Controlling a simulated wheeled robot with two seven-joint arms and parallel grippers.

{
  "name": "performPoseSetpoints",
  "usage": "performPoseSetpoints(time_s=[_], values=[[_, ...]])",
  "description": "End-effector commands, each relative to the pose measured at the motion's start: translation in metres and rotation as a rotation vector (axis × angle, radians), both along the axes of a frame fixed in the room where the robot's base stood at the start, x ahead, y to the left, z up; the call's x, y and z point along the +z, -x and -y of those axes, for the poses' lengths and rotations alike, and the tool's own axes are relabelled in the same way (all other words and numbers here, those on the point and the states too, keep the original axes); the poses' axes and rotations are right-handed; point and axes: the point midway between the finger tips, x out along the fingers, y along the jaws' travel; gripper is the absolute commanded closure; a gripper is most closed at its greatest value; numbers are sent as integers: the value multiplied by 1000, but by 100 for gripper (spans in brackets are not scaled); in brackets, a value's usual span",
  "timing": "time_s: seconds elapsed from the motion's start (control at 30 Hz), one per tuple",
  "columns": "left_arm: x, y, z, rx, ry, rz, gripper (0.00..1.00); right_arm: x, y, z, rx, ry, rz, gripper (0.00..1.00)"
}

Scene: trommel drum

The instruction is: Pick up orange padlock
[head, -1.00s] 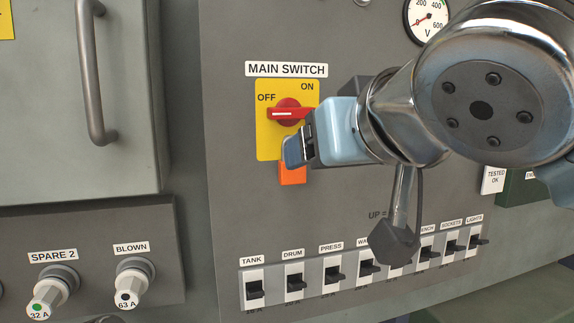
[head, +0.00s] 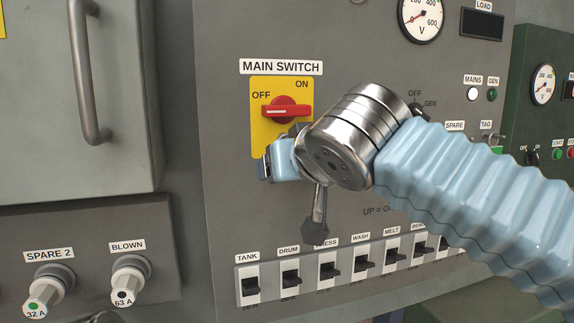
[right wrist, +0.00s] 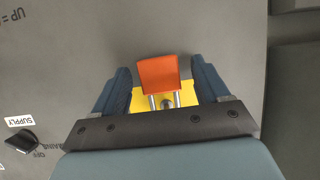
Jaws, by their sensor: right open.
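The orange padlock (right wrist: 159,73) hangs by its shackle at the yellow plate of the main switch, as the right wrist view shows. In the head view it is hidden behind my right gripper (head: 268,166). In the right wrist view my right gripper (right wrist: 160,74) is open, with one blue finger on each side of the padlock body and a gap at both sides. The red switch handle (head: 286,110) lies level on the yellow plate (head: 264,133). My left gripper is not in view.
A row of black breaker switches (head: 328,270) runs below the main switch. A cabinet door with a grey handle (head: 91,75) stands at the left, above two fuse holders (head: 129,280). A selector knob labelled SUPPLY (right wrist: 22,140) shows in the right wrist view.

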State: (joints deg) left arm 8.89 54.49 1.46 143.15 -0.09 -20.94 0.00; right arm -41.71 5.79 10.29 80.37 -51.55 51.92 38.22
Motion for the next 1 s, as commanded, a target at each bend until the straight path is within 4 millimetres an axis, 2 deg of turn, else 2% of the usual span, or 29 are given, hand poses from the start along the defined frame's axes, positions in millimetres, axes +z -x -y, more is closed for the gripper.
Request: performPoseSetpoints(time_s=[0.07,0.1,0.47,1.0], values=[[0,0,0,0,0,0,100,0,0,0,0,0,0,26],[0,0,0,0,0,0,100,0,0,0,0,0,0,29],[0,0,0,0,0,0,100,0,0,0,0,0,0,84],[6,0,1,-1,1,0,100,7,-2,3,0,0,1,86]])
